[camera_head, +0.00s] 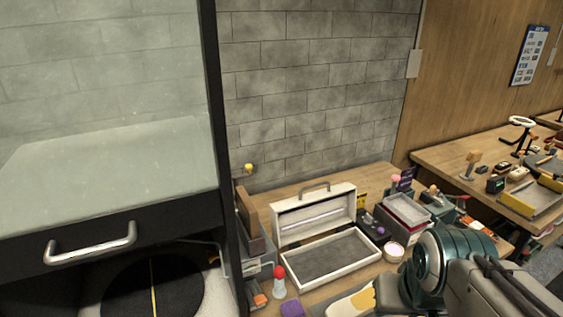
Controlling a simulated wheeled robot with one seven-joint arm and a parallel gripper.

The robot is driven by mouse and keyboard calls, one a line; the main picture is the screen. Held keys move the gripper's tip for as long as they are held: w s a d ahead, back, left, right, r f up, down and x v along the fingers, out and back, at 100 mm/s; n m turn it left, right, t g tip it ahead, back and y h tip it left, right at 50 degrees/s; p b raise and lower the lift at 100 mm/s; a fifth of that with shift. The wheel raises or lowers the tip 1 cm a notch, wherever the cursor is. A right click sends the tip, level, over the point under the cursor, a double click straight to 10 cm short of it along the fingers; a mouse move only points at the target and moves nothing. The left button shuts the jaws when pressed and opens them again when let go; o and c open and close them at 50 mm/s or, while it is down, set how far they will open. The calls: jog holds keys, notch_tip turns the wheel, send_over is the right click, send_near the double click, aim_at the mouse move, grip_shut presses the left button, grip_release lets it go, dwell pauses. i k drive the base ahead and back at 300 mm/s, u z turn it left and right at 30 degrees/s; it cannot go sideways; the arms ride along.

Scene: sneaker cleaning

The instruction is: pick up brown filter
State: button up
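A brown upright slab (246,211), which may be the brown filter, stands at the left end of the wooden workbench, beside the black frame. It rises from a grey bin (262,249), and its lower part is hidden. My arm shows at the lower right, in front of the bench, with dark green joints and grey links. My gripper's fingers do not show, so I cannot tell whether they hold anything.
An open white case (335,277) takes up the middle of the bench (372,178). A red-topped bottle (279,284) and a purple block (292,309) stand before the bin. A glass-fronted black cabinet (110,233) with a metal handle fills the left. Stacked trays (407,208) stand to the right.

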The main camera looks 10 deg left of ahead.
aim_at(247, 212)
jog(key=k, duration=0.65)
jog(key=z, duration=0.1)
jog(key=i, duration=0.6)
jog(key=u, duration=0.7)
jog(key=i, duration=0.5)
jog(key=u, duration=0.45)
